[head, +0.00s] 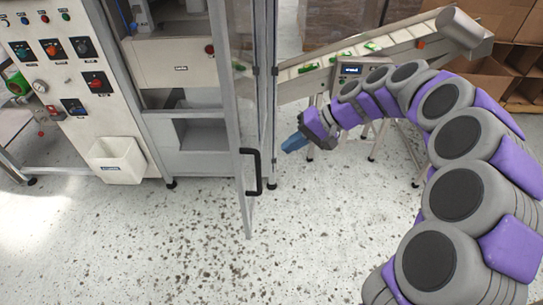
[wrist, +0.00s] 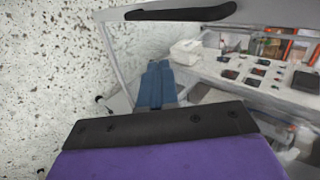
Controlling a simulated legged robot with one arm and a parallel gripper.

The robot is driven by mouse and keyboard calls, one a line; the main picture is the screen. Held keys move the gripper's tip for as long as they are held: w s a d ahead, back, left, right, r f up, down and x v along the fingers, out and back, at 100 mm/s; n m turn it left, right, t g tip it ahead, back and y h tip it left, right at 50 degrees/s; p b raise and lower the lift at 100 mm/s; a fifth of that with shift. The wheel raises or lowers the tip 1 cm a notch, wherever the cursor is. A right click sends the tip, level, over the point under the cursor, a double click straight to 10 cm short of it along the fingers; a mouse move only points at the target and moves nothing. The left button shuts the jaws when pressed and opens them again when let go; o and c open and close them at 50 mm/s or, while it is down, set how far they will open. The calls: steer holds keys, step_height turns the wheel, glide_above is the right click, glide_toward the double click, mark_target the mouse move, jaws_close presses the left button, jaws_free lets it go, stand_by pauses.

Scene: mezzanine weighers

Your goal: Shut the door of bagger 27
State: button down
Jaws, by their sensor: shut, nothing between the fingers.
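The bagger's door (head: 242,120) is a grey metal frame with a clear pane. It stands open, swung out from the machine toward me. Its black handle (head: 251,172) is on the free edge; the handle also crosses the top of the wrist view (wrist: 180,11). My gripper (head: 291,144), with blue fingers, is to the right of the door, apart from the handle. In the wrist view, my gripper's fingers (wrist: 156,86) are together and hold nothing. The machine's number cannot be read.
The bagger's control panel (head: 62,62) with buttons and a gauge is at the left, with a white bin (head: 118,160) below. An inclined conveyor (head: 330,72) runs behind my arm. Cardboard boxes (head: 480,75) stand at the back right. The speckled floor (head: 190,245) in front is clear.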

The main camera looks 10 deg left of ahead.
steer(key=w+a+r+b+x, duration=0.1)
steer(key=b+x, duration=0.1)
steer(key=x, duration=1)
steer(key=shift+w+a+m, duration=0.3)
steer(key=shift+a, duration=0.2)
